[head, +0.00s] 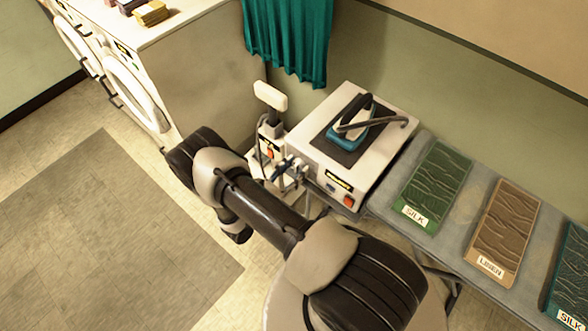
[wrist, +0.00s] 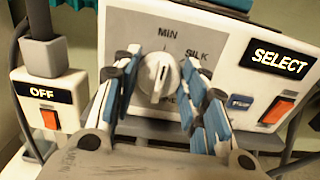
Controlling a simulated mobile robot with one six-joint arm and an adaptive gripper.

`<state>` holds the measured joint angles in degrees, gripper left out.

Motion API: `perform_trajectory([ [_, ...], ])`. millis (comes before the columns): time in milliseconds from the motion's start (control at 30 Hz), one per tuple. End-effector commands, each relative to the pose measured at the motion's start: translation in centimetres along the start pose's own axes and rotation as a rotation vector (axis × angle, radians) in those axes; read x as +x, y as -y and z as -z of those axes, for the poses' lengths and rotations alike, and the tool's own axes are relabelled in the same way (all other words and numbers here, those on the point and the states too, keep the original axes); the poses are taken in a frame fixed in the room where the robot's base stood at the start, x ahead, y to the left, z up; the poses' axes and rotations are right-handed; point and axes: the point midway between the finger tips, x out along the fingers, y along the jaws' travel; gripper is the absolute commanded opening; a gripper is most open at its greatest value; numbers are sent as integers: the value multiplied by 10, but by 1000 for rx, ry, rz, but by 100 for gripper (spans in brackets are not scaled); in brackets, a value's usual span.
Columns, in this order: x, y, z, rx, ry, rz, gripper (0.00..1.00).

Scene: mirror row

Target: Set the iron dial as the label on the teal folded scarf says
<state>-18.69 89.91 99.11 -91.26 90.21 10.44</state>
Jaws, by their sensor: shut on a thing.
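The teal folded scarf (head: 568,270) lies at the right edge of the head view, partly cut off; its label reads SILK. The iron station (head: 330,120) stands left of the ironing board with the teal and white iron (head: 352,125) on top. In the wrist view its white dial (wrist: 157,76) sits between the blue-padded fingers of my gripper (wrist: 158,85), which is shut on it. MIN stands above the dial and SILK at its upper right; a lower marking is partly hidden. The dial's mark seems to point up, near MIN. The station display (wrist: 278,60) reads SELECT.
A green scarf (head: 436,185) labelled SILK and a brown one (head: 503,228) labelled LINEN lie on the board. A smaller box (wrist: 48,105) reading OFF, with an orange switch, stands left of the dial. A teal curtain (head: 288,40) hangs behind; washers stand at left.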

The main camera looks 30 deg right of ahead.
Motion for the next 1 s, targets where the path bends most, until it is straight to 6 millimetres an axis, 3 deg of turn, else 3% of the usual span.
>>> perform_trajectory([
  [1000, 0, 3, 2, 736, 0, 1, 16],
])
